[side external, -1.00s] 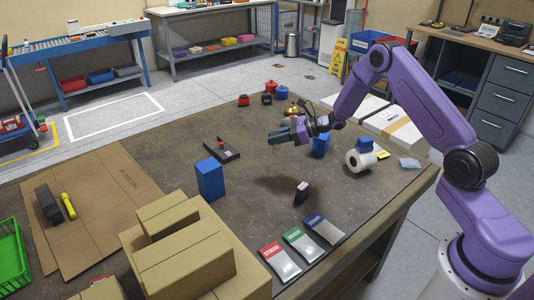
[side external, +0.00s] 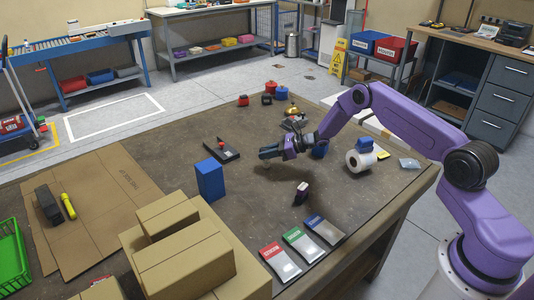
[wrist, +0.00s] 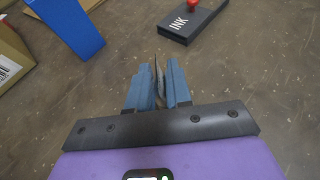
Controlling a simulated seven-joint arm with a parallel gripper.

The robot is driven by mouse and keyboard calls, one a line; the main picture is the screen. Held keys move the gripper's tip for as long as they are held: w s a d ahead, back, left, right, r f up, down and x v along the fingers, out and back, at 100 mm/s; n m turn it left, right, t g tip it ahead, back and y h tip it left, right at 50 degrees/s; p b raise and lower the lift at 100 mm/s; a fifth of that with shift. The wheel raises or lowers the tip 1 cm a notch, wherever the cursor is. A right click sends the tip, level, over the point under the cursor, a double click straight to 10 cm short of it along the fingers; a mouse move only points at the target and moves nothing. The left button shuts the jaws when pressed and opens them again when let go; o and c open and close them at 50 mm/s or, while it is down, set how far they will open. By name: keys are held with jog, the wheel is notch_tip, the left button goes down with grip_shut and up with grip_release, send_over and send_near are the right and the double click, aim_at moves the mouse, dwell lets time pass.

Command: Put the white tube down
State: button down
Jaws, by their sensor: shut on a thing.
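My gripper (side external: 266,153) is low over the middle of the brown worktable (side external: 240,240), to the right of the upright blue box (side external: 209,179). In the wrist view its two blue-grey fingers (wrist: 157,85) are close together, with a thin pale and dark strip (wrist: 158,80) between them. This is what shows of the held white tube; most of it is hidden by the fingers. I cannot tell whether it touches the table.
A black ink pad (side external: 222,151) lies behind the blue box. A small dark stamp-like object (side external: 302,193), a white roll (side external: 360,160) and three coloured-end packets (side external: 302,246) lie to the right. Cardboard boxes (side external: 185,262) stand in front. The table around my gripper is clear.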

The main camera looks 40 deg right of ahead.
jog(key=shift+f, duration=0.15)
jog(key=c, duration=1)
grip_release()
jog(key=shift+c, duration=0.2)
